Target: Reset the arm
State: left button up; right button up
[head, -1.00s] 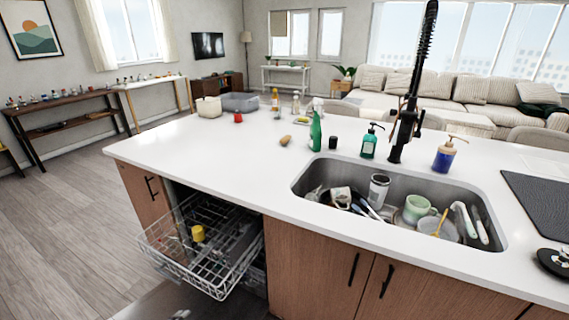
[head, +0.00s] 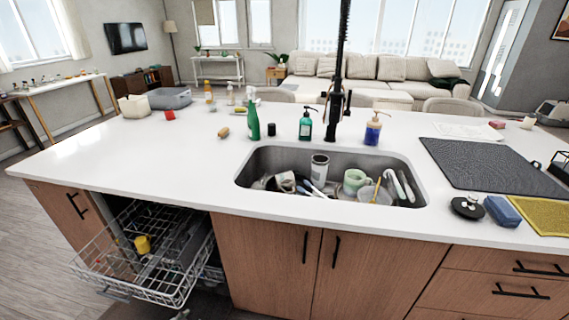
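No gripper or arm can be clearly made out in the head view now. The island sink (head: 256,170) is in the middle of the white counter (head: 130,160). In it lie a dark-and-white cup (head: 319,166), a green mug (head: 356,181), and several utensils and dishes. The dishwasher (head: 140,255) below the counter at the left is open with its upper rack pulled out. A yellow cup (head: 142,244) is in the rack.
A green spray bottle (head: 253,118), a teal soap pump (head: 305,125), a blue soap bottle (head: 372,130) and a tall black faucet (head: 341,80) stand behind the sink. A dark drying mat (head: 490,166), blue sponge (head: 502,211) and yellow cloth (head: 541,214) lie right. The left counter is mostly clear.

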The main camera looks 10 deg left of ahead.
pick_arm(q)
jog(key=shift+s+d+r+n+g+h, duration=0.9)
jog(key=shift+s+d+r+n+g, duration=1.35)
jog(key=shift+d+r, duration=3.95)
notch_tip(320, 180, down, 30)
jog(key=s+a+f+p, duration=0.1)
jog(key=s+a+p, duration=0.1)
jog(key=s+a+f+g, duration=0.1)
jog(key=s+a+f, duration=0.3)
jog(key=s+f, duration=0.5)
jog(key=s+a+f+m+g+y+p, duration=0.1)
jog(key=s+a+f, duration=0.3)
jog(key=s+f, duration=0.4)
jog(key=s, duration=0.4)
jog(key=shift+a+f+p, duration=0.25)
jog(key=shift+f+p, duration=0.05)
jog(key=shift+f, duration=0.1)
pick_arm(e)
jog(key=s+d+r, duration=0.1)
jog(key=s+d, duration=0.1)
jog(key=s, duration=0.4)
jog(key=shift+d+g, duration=0.2)
jog(key=shift+g, duration=0.1)
jog(key=shift+w+r, duration=0.1)
pick_arm(q)
jog(key=shift+s, duration=0.15)
pick_arm(e)
jog(key=shift+w, duration=0.15)
